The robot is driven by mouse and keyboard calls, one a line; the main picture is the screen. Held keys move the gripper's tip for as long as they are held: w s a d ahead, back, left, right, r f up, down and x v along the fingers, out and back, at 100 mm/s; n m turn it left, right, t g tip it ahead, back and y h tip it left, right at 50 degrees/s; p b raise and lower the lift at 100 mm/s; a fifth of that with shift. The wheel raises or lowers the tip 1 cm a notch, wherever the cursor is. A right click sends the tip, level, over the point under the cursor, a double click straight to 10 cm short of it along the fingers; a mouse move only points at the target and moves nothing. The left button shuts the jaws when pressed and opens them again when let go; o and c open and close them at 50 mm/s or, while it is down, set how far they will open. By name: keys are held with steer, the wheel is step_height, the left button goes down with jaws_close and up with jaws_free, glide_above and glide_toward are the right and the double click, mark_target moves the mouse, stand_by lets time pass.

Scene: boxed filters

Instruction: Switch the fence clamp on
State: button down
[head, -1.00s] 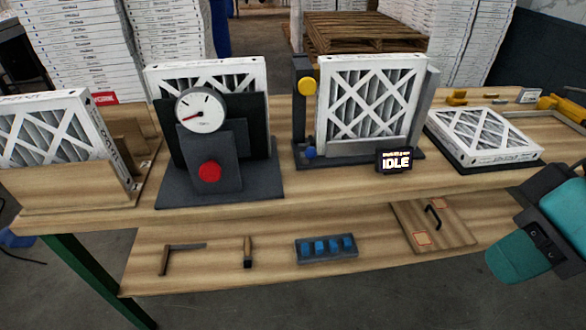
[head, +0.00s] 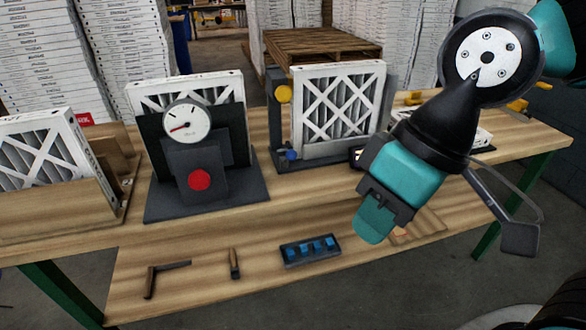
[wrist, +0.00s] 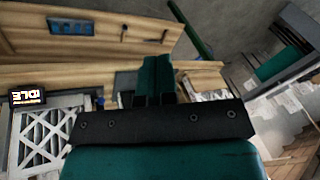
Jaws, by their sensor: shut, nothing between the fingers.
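The fixture that looks like the fence clamp has a dark upright fence (head: 274,125), a yellow round knob (head: 283,94) and a small blue knob (head: 291,155) at its base. A framed white filter (head: 338,105) stands upright in it. Its small display (head: 355,157) is mostly hidden by my arm in the head view; in the wrist view the display (wrist: 27,97) reads IDLE, upside down. My teal gripper (head: 372,222) is shut and empty, in front of the bench and to the right of the blue knob, apart from it. Its closed fingers (wrist: 155,78) show in the wrist view.
A gauge stand (head: 190,170) with a red button (head: 199,180) stands left of the fixture. A wooden holder (head: 60,215) with another filter is at far left. The lower shelf (head: 200,270) holds a blue-slotted block (head: 310,251) and hand tools. My arm covers the bench's right part.

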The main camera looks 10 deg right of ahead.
steer(key=w+a+f+m+t+y+b, duration=0.35)
steer(key=w+f+m+t+b, duration=0.55)
steer(key=w+f+b, duration=0.9)
steer(key=w+d+f+m+t+h+b, duration=0.3)
steer(key=w+d+f+m+t+b, duration=0.4)
steer(key=m+t+b, duration=0.5)
steer(key=f+b, duration=0.1)
steer(key=b, duration=0.7)
steer(key=shift+w+f+m+t+b, duration=0.2)
steer(key=shift+w+m+t+b, duration=0.1)
steer(key=shift+b, duration=0.1)
steer(key=shift+d, duration=0.15)
